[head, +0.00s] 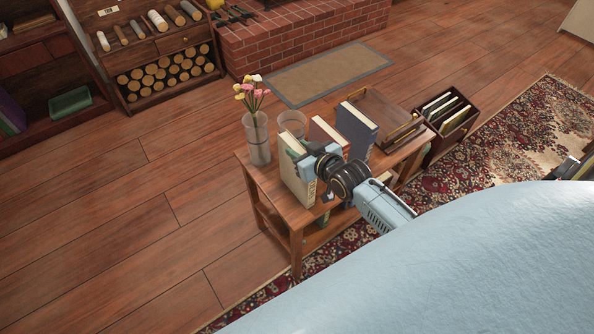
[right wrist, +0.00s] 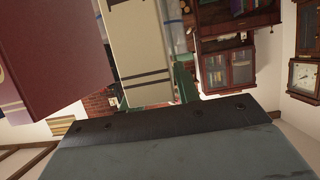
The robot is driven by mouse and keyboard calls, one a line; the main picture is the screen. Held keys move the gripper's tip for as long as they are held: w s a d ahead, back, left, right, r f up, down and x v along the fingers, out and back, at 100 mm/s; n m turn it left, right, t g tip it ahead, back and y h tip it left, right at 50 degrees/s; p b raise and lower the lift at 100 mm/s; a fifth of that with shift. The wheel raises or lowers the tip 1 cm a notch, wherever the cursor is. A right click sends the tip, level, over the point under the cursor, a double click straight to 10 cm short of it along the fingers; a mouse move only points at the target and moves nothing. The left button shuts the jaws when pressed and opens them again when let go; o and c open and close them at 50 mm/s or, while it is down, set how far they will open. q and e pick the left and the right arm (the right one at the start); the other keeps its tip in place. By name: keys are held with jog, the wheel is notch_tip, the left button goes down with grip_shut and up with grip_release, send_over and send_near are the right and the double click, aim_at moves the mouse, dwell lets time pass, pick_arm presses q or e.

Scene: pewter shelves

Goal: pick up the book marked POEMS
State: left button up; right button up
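A cream-spined book (head: 296,182) stands upright at the near left of the small wooden table (head: 283,208). My right gripper (head: 311,164) is at its upper part. In the right wrist view the cream spine with dark bands (right wrist: 138,50) is just ahead, and green finger-like parts (right wrist: 184,82) show close beside its end. I cannot tell whether they press on it. A red book (head: 327,135) and a blue book (head: 357,130) stand farther along the table. The red book fills the left of the wrist view (right wrist: 50,60). No POEMS lettering is readable. My left gripper is not in view.
A glass vase with flowers (head: 257,138) and an empty-looking glass (head: 292,123) stand beside the books. A wooden tray (head: 377,105) is at the table's far end. A crate of records or books (head: 462,124) stands on the floor beyond. The floor to the left is clear.

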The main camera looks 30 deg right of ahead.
grip_shut()
dwell(0.9)
jog(key=shift+r, duration=0.15)
